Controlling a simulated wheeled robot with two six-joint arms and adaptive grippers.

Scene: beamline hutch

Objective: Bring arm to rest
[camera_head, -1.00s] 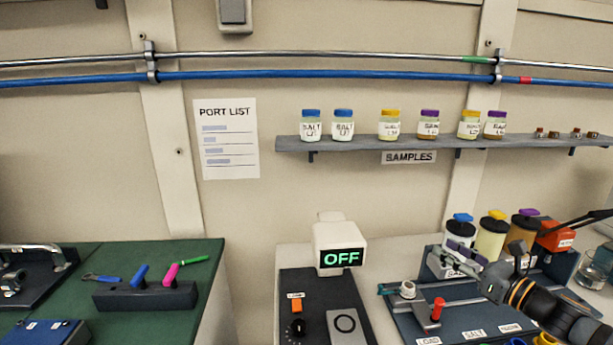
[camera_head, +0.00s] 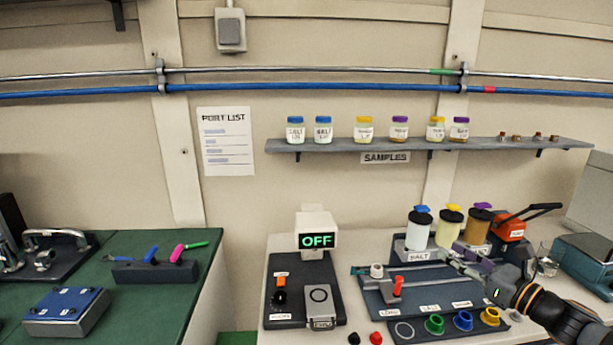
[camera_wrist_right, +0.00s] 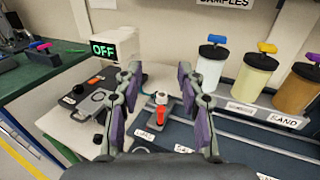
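My right gripper (camera_head: 462,258) is in front of the sample canisters, above the blue-grey loading board (camera_head: 372,298). In the right wrist view its two purple-padded fingers (camera_wrist_right: 157,76) stand apart with nothing between them, so it is open and empty. A red-handled lever (camera_wrist_right: 161,105) shows beyond and below the gap; the head view shows it left of the gripper (camera_head: 398,286). My left gripper is in neither view.
Canisters with blue (camera_head: 419,230), yellow (camera_head: 448,228) and purple (camera_head: 477,226) handles stand close behind the gripper. An orange box (camera_head: 509,230) and glass beaker (camera_head: 546,262) are to the right. A box reading OFF (camera_head: 317,222) stands left. Jars line the shelf (camera_head: 340,146).

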